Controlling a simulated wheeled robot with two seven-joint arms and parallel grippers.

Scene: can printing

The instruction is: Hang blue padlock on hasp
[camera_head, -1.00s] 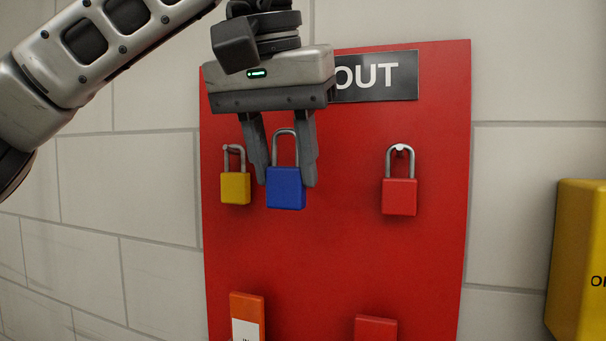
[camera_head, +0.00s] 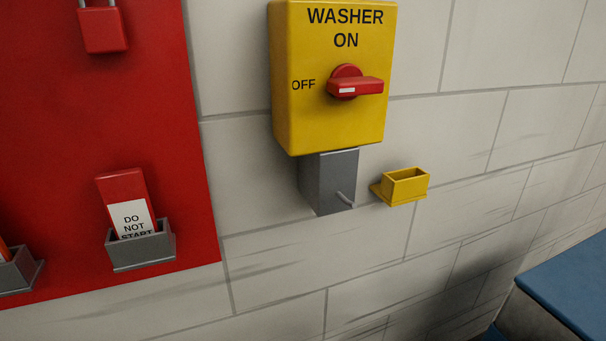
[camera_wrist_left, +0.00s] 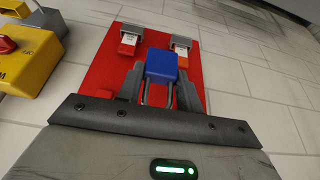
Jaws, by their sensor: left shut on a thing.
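The blue padlock (camera_wrist_left: 161,66) shows in the left wrist view, between the fingers of my left gripper (camera_wrist_left: 160,88), which is shut on it. Its shackle points back toward the gripper and its body points away. The head view shows neither my left gripper nor the blue padlock. In the head view, a grey block (camera_head: 330,182) with a short metal peg (camera_head: 345,200) sits under the yellow switch box; I take this for the hasp. No padlock hangs on the peg. My right gripper is in neither view.
A small yellow open holder (camera_head: 405,187) is right of the grey block. The red board (camera_head: 60,100) carries a red padlock (camera_head: 103,30) and tag holders (camera_head: 140,248). A blue surface (camera_head: 570,290) is lower right.

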